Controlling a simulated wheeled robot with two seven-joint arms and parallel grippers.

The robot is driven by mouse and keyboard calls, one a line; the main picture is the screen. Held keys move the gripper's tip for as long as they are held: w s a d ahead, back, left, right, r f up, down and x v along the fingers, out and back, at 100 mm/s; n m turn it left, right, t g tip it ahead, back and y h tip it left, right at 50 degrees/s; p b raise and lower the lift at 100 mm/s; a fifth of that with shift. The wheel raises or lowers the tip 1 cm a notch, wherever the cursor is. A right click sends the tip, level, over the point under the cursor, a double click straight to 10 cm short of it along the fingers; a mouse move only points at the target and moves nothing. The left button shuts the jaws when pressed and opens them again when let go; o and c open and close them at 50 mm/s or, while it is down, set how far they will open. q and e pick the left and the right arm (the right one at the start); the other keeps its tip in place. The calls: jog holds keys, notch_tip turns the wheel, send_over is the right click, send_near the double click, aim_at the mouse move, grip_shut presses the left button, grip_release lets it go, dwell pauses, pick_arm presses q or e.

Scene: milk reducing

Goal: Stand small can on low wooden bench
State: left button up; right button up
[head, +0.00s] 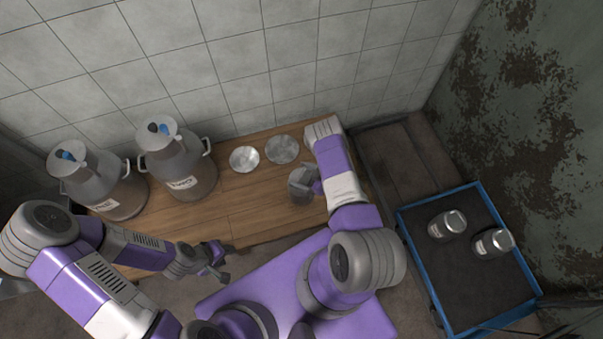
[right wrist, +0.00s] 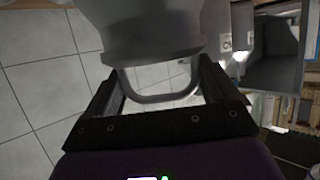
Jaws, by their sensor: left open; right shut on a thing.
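A small grey metal can (head: 301,193) is at my right gripper (head: 314,181), over the right part of the low wooden bench (head: 250,210) in the head view. In the right wrist view, the fingers of my right gripper (right wrist: 165,97) stand on both sides of the can (right wrist: 150,30), around its looped handle. The gripper is shut on the can. Whether its base touches the bench is unclear. My left gripper (head: 217,263) is open and empty, just off the bench's front edge.
Two large milk cans (head: 178,165) (head: 105,185) stand on the bench's left part. Two round metal dishes or lids (head: 244,159) (head: 282,150) lie near the wall. A blue-rimmed cart (head: 420,285) at right holds two small cans (head: 447,225) (head: 493,243). The bench's front middle is clear.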

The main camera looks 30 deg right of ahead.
jog(key=shift+f, duration=0.75)
jog(key=o, duration=1.8)
jog(key=shift+o, duration=0.2)
